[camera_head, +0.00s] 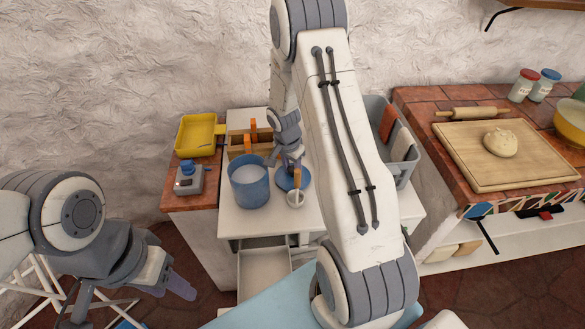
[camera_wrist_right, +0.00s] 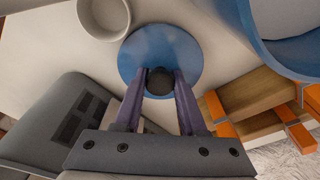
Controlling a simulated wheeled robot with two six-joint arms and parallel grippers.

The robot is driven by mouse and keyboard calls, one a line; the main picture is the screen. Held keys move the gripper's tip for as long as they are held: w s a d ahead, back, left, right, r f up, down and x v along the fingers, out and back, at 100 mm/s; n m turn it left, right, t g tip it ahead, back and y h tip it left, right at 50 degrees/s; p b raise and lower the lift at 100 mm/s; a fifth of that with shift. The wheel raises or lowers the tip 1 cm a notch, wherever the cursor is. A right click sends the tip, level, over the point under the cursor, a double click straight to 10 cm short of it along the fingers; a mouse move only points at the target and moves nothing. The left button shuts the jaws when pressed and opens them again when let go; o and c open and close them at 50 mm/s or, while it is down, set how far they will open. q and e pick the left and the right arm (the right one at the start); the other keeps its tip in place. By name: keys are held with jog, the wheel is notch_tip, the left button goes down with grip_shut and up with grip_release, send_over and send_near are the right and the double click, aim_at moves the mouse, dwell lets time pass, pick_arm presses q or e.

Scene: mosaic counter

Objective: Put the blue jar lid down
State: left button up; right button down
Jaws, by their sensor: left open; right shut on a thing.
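The blue jar lid (camera_head: 283,180) is a flat round disc with a dark knob. It shows whole in the right wrist view (camera_wrist_right: 160,45). My right gripper (camera_wrist_right: 160,88) is shut on the dark knob, with one finger on each side. In the head view my right gripper (camera_head: 288,162) is over the white table, just right of the blue jar (camera_head: 249,190). The jar is open, with pale contents. Whether the lid touches the table is hard to tell. My left gripper (camera_head: 130,293) is open and empty at the lower left, away from the table.
A wooden box (camera_head: 238,141) with orange parts is behind the jar. A grey crate (camera_head: 403,172) stands to the right. The white table front (camera_head: 245,222) is bare.

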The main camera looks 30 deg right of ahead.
jog(key=shift+f, duration=0.1)
jog(key=shift+f, duration=0.1)
jog(key=shift+c, duration=2.4)
grip_release()
